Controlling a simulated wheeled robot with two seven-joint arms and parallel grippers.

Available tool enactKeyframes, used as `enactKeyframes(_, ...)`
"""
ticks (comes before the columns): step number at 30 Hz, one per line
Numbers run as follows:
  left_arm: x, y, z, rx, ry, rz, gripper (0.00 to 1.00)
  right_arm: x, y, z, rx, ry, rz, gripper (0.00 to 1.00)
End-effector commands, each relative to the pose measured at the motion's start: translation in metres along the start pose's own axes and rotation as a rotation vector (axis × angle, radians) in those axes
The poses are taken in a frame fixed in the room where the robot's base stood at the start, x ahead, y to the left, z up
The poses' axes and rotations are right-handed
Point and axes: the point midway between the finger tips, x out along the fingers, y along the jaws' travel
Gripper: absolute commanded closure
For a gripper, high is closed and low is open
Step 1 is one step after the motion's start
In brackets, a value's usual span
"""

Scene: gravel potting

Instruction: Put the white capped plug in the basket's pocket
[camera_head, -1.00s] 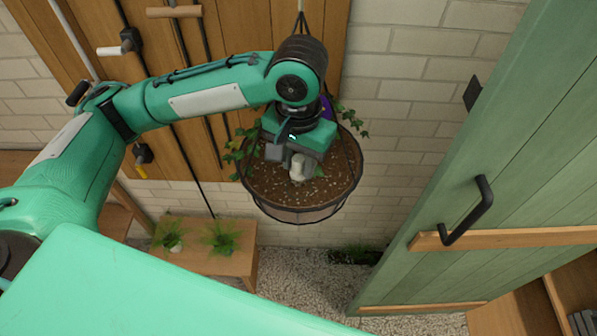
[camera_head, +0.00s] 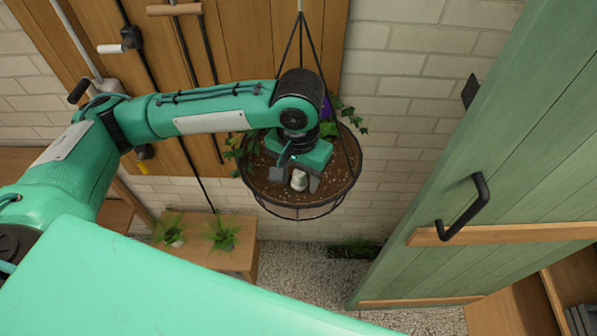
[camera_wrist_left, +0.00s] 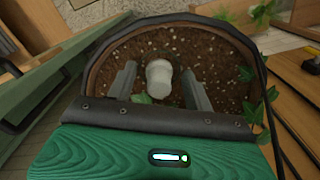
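The white capped plug (camera_head: 299,180) stands about upright in the brown soil of the hanging basket (camera_head: 300,207), near its front side in the head view. In the left wrist view the plug (camera_wrist_left: 158,76) shows its pale round top between the two fingers, with a gap on each side. My left gripper (camera_head: 296,178) is open and points down into the basket, its fingers spread around the plug. The pocket's edges and the plug's lower end are hidden. My right gripper is not in view.
Ivy (camera_head: 347,112) grows at the basket's rim, and a purple flower (camera_head: 326,108) shows behind my wrist. Black hanger cords (camera_head: 318,45) rise close to my left arm. A green door (camera_head: 500,150) stands at the right. A wooden bench (camera_head: 240,257) with small plants stands below.

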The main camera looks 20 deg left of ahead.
Motion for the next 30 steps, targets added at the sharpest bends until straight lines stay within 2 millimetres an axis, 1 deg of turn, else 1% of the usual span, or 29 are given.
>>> enactKeyframes(8,-0.002,0.0,0.0,0.0,0.001,0.0,0.48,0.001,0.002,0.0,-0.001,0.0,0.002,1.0)
enactKeyframes(11,-0.011,0.0,-0.001,0.0,0.004,0.0,0.48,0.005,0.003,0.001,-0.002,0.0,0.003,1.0)
enactKeyframes(14,-0.029,0.0,-0.001,0.002,0.006,0.0,0.48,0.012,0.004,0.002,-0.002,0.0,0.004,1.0)
enactKeyframes(21,-0.084,0.0,-0.001,0.0,0.006,0.0,0.48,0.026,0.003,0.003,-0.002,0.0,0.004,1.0)
enactKeyframes(24,-0.101,0.0,-0.001,0.0,0.005,-0.001,0.48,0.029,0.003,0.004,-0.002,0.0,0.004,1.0)
enactKeyframes(30,-0.118,0.0,-0.001,-0.001,0.001,-0.001,0.48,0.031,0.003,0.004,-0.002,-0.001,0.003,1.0)
